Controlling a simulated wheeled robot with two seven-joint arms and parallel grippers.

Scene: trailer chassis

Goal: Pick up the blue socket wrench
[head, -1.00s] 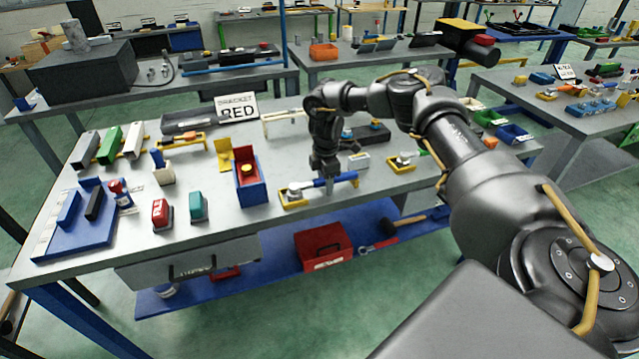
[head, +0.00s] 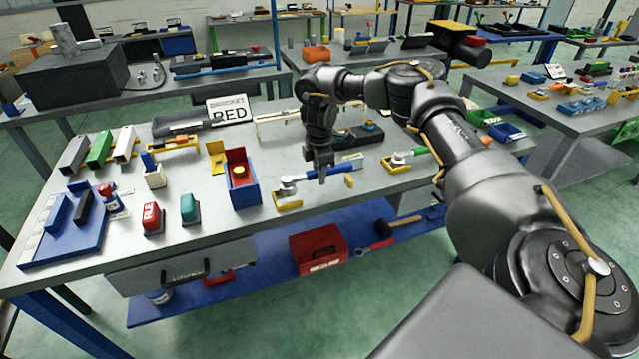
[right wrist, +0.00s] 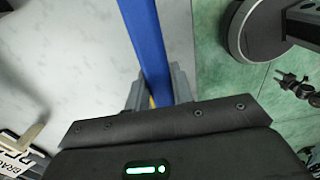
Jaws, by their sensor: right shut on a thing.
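The blue socket wrench (head: 341,168) lies crosswise near the front edge of the workbench, its metal head toward the left above a yellow holder (head: 288,204). My right gripper (head: 322,178) points down and is closed around the blue handle. In the right wrist view the handle (right wrist: 148,45) runs between the two fingers (right wrist: 153,97). The wrench seems a little above its holder, but the gap is small. My left gripper is not in view.
A blue and red box (head: 243,190) stands left of the wrench. A green-handled tool (head: 412,154) in a yellow holder lies to the right. A BRACKET RED sign (head: 228,108) stands behind. A red toolbox (head: 318,248) sits on the lower shelf.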

